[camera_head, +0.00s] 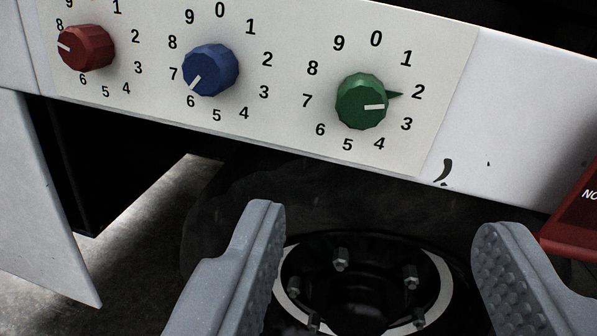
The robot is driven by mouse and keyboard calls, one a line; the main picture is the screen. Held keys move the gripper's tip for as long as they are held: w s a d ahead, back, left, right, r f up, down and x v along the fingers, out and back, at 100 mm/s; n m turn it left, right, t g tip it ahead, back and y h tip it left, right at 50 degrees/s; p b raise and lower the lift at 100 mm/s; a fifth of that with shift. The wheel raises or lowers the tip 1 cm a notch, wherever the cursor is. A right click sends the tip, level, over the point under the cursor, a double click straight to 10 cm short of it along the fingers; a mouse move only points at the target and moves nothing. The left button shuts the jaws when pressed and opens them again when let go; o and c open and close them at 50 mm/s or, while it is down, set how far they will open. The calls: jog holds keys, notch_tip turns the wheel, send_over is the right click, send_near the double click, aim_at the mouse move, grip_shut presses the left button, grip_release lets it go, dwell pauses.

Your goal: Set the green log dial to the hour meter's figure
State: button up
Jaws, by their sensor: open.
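The green log dial (361,102) is a faceted knob on a pale panel, with a ring of figures 0 to 9 around it. Its dark green pointer tip sticks out to the right, at the 2. The white line on its face points right. My gripper (378,218) is open and empty, its two grey ridged fingers wide apart below the panel. The fingers do not touch the dial. The hour meter is not in view.
A blue dial (210,70) and a red dial (86,48) sit left of the green one on the same panel (270,135). Below is a dark wheel hub with bolts (340,258). A red plate (575,215) juts in at the right edge.

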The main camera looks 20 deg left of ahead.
aim_at(362, 111)
jog(key=b+x, duration=0.2)
jog(key=x, duration=1.1)
jog(key=shift+w+a+f, duration=0.1)
jog(key=shift+w+a, duration=0.15)
